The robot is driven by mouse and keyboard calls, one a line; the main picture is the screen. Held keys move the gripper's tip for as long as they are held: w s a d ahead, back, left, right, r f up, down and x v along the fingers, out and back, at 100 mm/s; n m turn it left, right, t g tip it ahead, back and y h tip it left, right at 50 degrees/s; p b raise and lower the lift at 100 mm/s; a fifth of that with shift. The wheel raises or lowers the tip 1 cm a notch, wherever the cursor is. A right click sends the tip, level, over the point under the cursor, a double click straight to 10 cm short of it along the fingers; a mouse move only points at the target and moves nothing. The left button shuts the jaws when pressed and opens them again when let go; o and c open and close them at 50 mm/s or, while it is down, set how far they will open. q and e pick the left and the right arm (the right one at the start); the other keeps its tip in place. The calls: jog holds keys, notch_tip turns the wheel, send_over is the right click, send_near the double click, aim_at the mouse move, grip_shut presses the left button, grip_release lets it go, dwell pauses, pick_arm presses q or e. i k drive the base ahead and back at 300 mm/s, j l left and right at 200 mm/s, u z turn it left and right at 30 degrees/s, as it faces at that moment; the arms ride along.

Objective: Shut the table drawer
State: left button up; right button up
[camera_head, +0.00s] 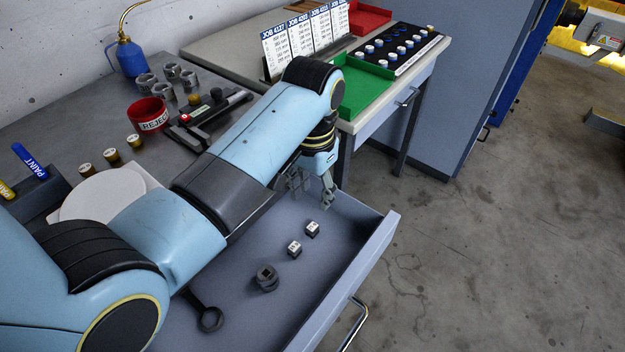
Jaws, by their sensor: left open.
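The table drawer (262,318) stands open at the lower middle, its front panel facing right with a metal handle (353,324). Inside lie two small dark blocks with white labels (312,229), a dark socket-like part (266,278) and a dark wrench-like tool (210,318). My left gripper (312,200) is open and points down over the drawer's far end, near its far wall. I cannot tell whether it touches the drawer. My left arm hides part of the drawer and table. My right gripper does not show.
A red REJECT bowl (149,115), brass weights (112,157), grey rings and a blue oil can (130,55) stand on the grey table (85,108). A second table with a green tray (368,90) and job cards stands beyond. Bare floor (480,250) lies right of the drawer.

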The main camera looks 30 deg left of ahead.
aim_at(314, 287)
jog(key=k+l, duration=0.8)
jog(key=l, duration=0.1)
